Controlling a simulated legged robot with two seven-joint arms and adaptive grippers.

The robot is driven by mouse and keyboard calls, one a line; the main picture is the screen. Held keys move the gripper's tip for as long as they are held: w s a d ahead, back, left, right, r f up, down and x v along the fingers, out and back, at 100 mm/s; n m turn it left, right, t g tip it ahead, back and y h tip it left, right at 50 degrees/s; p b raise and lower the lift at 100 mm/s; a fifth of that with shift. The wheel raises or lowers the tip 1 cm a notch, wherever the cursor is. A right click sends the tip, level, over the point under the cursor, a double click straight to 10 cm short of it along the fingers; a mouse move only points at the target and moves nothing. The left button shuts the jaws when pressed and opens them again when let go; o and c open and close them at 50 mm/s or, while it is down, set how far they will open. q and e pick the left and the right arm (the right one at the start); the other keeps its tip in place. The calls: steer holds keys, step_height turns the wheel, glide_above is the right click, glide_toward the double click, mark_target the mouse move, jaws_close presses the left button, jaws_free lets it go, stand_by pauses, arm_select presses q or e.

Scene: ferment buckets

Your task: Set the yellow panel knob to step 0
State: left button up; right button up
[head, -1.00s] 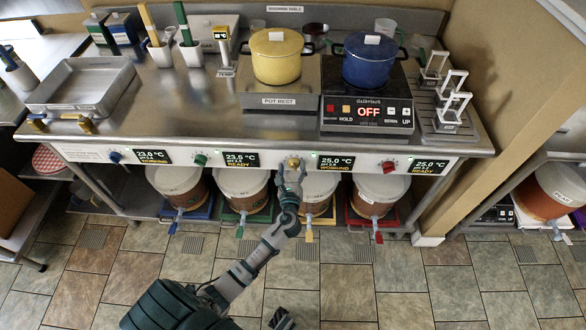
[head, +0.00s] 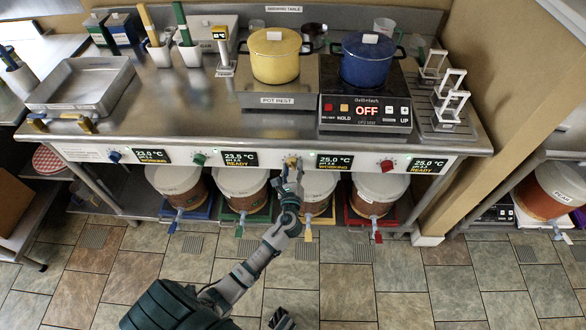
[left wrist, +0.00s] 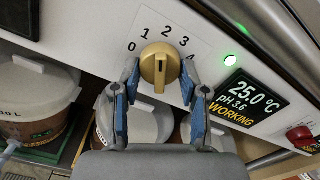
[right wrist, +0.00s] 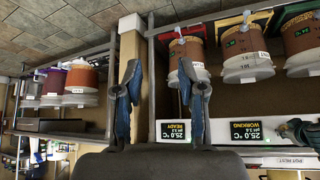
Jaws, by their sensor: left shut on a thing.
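The yellow panel knob (left wrist: 160,68) sits on the white panel strip, with the numbers 0 to 4 printed around its upper side. Its raised ridge stands about upright, roughly in line with the 2; I cannot make out a pointer mark. In the head view the knob (head: 291,160) is partly covered by my left gripper (head: 291,172). In the left wrist view, the left gripper's (left wrist: 159,84) blue-padded fingers stand on either side of the knob, shut on it. My right gripper (right wrist: 166,85) is open and empty, with its fingers wide apart.
A display reading 25.0 °C, WORKING (left wrist: 248,97) and a green light (left wrist: 230,60) are right of the knob. A red knob (head: 387,165) and a green knob (head: 199,159) share the panel. Buckets stand on the shelf below; pots stand on the table above.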

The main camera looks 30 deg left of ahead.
arm_select(q)
steer(key=shift+n, duration=0.9)
steer(key=n+b, duration=0.1)
steer(key=n, duration=0.1)
steer(key=shift+n, duration=0.3)
steer(key=n, duration=0.2)
steer(key=shift+n+b, duration=0.35)
steer(key=shift+n, duration=0.05)
steer(key=shift+n+b, duration=0.35)
steer(key=shift+n, duration=0.85)
steer(key=shift+r+n+b, duration=0.1)
steer(key=shift+n+b, duration=0.3)
steer(key=shift+n, duration=1.1)
arm_select(e)
steer(key=w+a+r+t+y, duration=0.1)
steer(key=w+a+r+t, duration=0.2)
steer(key=w+r+t, duration=0.3)
steer(key=shift+w+a+t+y, duration=0.15)
steer(key=shift+w+t+y, duration=0.25)
steer(key=shift+w, duration=0.7)
